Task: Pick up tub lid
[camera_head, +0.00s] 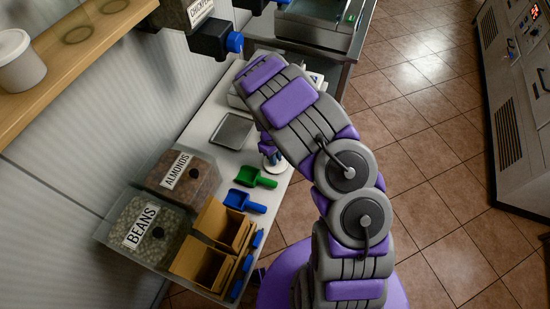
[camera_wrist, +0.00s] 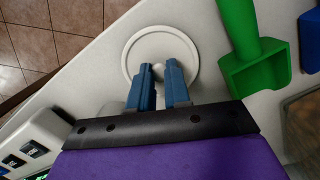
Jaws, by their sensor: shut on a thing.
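The tub lid (camera_wrist: 187,47) is a round white disc with a raised rim and a small knob at its middle, seen in the wrist view over the white counter. My gripper (camera_wrist: 160,73) has its two blue fingers shut on the lid's knob. In the head view the lid (camera_head: 272,164) shows only in part beside my gripper (camera_head: 269,152), near the counter's right edge. Whether the lid rests on the counter or is just clear of it, I cannot tell.
A green scoop (camera_head: 255,177) lies close to the lid, with a blue scoop (camera_head: 244,201) beyond it. Bins of almonds (camera_head: 205,177) and beans (camera_head: 165,247), and wooden boxes (camera_head: 222,225), stand on the counter. A metal tray (camera_head: 232,131) lies behind. A white tub (camera_head: 20,68) stands on the shelf.

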